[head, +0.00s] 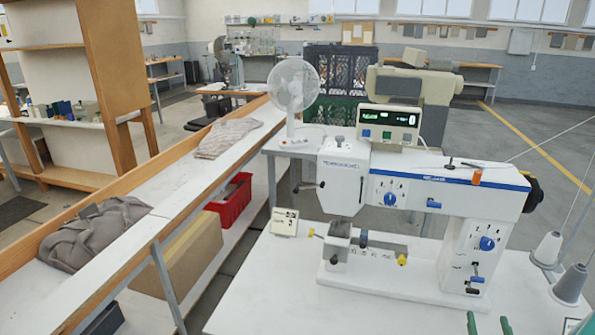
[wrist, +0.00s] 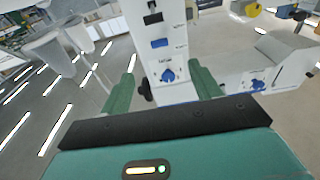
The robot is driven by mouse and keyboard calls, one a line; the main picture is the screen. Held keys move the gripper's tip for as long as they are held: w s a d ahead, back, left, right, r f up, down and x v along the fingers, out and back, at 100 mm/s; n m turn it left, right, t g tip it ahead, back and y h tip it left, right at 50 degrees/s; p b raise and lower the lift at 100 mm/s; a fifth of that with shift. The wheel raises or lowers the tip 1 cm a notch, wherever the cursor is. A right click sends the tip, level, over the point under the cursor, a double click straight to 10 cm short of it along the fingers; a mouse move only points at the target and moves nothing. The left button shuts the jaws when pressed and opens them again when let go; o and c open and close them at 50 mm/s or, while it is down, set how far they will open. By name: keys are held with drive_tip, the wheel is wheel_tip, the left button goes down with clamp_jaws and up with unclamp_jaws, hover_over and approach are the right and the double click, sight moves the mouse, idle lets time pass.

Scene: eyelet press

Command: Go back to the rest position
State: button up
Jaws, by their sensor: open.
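The eyelet press (head: 425,185), white with a blue stripe and blue knobs, stands on a white table (head: 270,290) at the right in the head view. Only the green fingertips of my gripper (head: 488,325) show there, at the bottom edge, in front of the press's right column. In the wrist view my gripper (wrist: 163,80) is open, its green fingers wide apart. The press column (wrist: 160,45) shows upside down between and beyond them. Nothing is held between the fingers. Most of my arm is out of view.
White thread cones (head: 547,250) stand at the table's right edge. A small beige box (head: 285,222) sits left of the press. A long bench (head: 180,195) with folded grey cloth (head: 225,137) runs along the left. A white fan (head: 293,88) stands behind.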

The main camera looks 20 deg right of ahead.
drive_tip(key=w+a+r+n+g+y, duration=0.35)
drive_tip(key=w+a+r, duration=0.2)
drive_tip(key=w, duration=0.55)
drive_tip(key=w+a+r+g, duration=0.25)
drive_tip(key=a+r, duration=0.35)
drive_tip(key=a, duration=0.5)
drive_tip(key=s+a+r+n+g+y, duration=0.1)
drive_tip(key=s+a+r+y, duration=0.1)
drive_tip(key=s+a, duration=0.3)
drive_tip(key=s+a+r+g+y, duration=0.2)
drive_tip(key=s+a, duration=0.3)
drive_tip(key=a, duration=0.6)
drive_tip(key=s+a+r+n+g+y, duration=0.1)
drive_tip(key=s+a+r+y, duration=0.1)
drive_tip(key=s+a, duration=0.3)
drive_tip(key=a+r, duration=0.1)
drive_tip(key=a, duration=0.3)
drive_tip(key=shift+s+r+n+g, duration=0.25)
drive_tip(key=shift+r+n+g, duration=0.1)
drive_tip(key=shift+r+g, duration=0.05)
drive_tip(key=shift+a, duration=0.1)
drive_tip(key=shift+c, duration=0.2)
drive_tip(key=c, duration=0.5)
drive_tip(key=shift+c, duration=0.2)
